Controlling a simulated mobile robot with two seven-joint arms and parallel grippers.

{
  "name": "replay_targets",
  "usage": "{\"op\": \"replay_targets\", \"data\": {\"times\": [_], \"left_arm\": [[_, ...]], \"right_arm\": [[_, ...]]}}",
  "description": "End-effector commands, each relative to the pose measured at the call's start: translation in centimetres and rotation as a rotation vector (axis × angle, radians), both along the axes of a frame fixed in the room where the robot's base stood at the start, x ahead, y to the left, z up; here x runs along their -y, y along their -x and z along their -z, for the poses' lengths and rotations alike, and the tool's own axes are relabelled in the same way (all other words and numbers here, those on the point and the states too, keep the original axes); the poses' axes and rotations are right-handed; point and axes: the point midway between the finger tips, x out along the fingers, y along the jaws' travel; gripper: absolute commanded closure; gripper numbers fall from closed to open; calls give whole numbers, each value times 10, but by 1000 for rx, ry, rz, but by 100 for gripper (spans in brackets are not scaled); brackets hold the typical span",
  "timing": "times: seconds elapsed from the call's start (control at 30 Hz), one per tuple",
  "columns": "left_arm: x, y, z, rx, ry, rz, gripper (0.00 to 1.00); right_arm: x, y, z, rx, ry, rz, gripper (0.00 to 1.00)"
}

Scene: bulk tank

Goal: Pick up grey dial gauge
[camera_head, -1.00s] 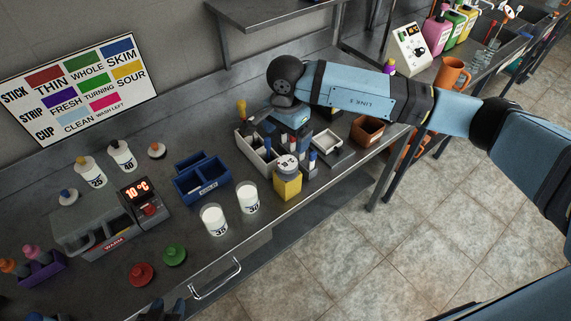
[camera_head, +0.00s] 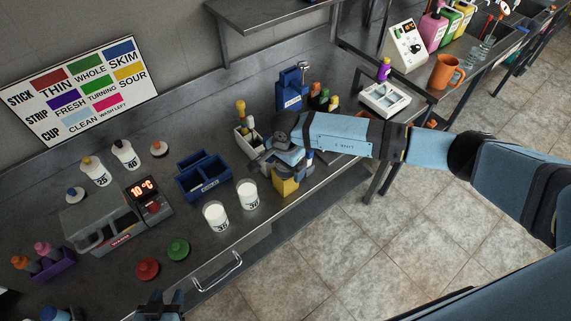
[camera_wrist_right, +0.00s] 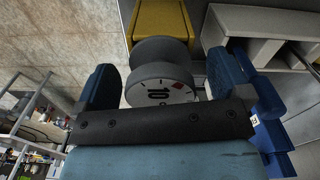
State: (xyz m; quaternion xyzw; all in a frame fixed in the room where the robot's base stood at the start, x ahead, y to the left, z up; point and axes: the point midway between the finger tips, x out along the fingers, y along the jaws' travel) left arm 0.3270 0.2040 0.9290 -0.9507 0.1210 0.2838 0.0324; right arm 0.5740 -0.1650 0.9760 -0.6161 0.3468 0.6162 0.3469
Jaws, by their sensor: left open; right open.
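The grey dial gauge (camera_wrist_right: 160,88) shows in the right wrist view, with a round white face marked 10. It is at the near end of a yellow block (camera_wrist_right: 160,22), which also shows in the head view (camera_head: 285,188). My right gripper (camera_wrist_right: 165,82) is open, with one blue finger on each side of the gauge. I cannot tell whether either finger touches it. In the head view my right gripper (camera_head: 287,166) is over the yellow block and hides the gauge. My left gripper (camera_head: 160,303) is open at the bottom edge of the head view, far from the gauge.
A white caddy (camera_head: 243,143) stands just left of my right gripper. Two white cups (camera_head: 216,217) and a blue bin (camera_head: 204,184) are further left. A blue stand (camera_head: 291,96) and dark bottles are behind. The bench's front edge is close to the yellow block.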

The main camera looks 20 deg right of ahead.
Motion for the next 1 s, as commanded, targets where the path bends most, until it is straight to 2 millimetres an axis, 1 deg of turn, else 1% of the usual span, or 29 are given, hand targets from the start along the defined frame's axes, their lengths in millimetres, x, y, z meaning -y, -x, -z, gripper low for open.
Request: {"op": "replay_targets", "data": {"times": [0.13,0.17,0.2,0.27,0.3,0.4,0.67,0.77,0.87,0.97,1.0], "left_arm": [[1,0,1,-1,3,-3,57],[1,0,1,-1,3,-3,57],[1,0,1,-1,4,-4,57],[1,0,1,-1,4,-4,57],[1,0,1,-1,4,-4,57],[1,0,1,-2,3,-4,57],[-1,2,3,-5,-3,0,57],[-2,3,4,-6,-5,2,57],[-3,4,7,-7,-8,4,57],[-3,4,12,-7,-7,5,57],[-2,4,14,-6,-7,6,57]], "right_arm": [[0,0,0,1,-1,0,5],[0,0,0,0,0,0,7],[0,0,0,0,0,0,16],[0,0,0,0,0,1,30],[0,0,0,0,0,1,39],[0,0,0,0,0,1,59],[0,0,-1,1,0,1,59],[0,-1,-4,1,0,1,59],[0,-2,-11,4,0,1,59],[0,-1,-26,4,-1,0,59],[0,-2,-34,6,-1,-1,59]]}}
